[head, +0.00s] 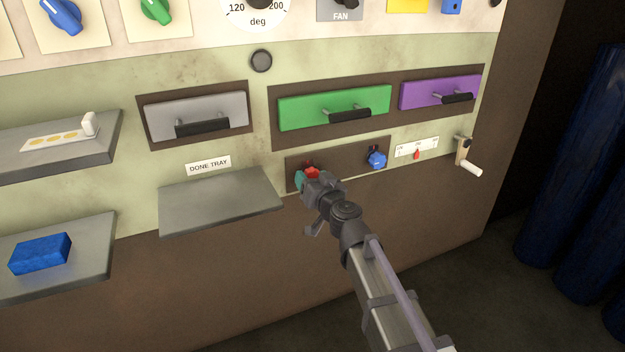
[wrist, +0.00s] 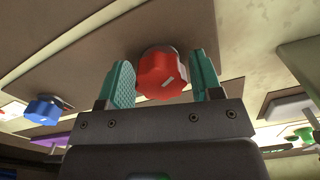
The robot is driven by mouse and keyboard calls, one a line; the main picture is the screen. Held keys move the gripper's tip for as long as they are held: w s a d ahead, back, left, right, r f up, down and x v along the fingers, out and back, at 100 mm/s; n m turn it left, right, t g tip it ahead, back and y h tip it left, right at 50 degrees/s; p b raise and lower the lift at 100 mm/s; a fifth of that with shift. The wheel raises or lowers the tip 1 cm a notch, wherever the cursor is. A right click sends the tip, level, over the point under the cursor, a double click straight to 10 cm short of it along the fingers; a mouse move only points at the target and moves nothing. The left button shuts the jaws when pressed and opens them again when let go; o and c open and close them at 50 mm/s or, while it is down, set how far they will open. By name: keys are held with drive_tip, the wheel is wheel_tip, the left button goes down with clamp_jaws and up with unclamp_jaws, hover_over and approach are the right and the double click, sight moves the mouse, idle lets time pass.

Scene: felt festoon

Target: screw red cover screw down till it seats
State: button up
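The red cover screw (head: 312,172) is a ribbed red knob on the brown recessed panel (head: 345,166) in the head view. In the wrist view the red screw (wrist: 161,74) shows a pale mark on its face and sits between two teal fingers. My gripper (head: 306,175) is at the panel. In the wrist view my gripper (wrist: 163,78) is open, with one finger on each side of the screw. A narrow gap shows at the right finger; contact at the left finger cannot be told. The screw's threads and seat are hidden.
A blue knob (head: 376,159) sits on the same panel to the right. A small scale with a red pointer (head: 417,154) and a crank (head: 466,158) lie further right. The done tray (head: 220,203) juts out at left. Green (head: 335,107) and purple (head: 440,89) drawers are above.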

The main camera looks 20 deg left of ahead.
drive_tip(key=c, duration=0.6)
drive_tip(key=shift+m, duration=0.4)
drive_tip(key=m, duration=0.3)
drive_tip(key=shift+s, duration=0.1)
drive_tip(key=m, duration=0.4)
drive_tip(key=shift+r, duration=0.1)
drive_tip(key=m, duration=0.4)
drive_tip(key=shift+m, duration=0.3)
drive_tip(key=shift+a+r+m, duration=0.1)
drive_tip(key=shift+m, duration=1.5)
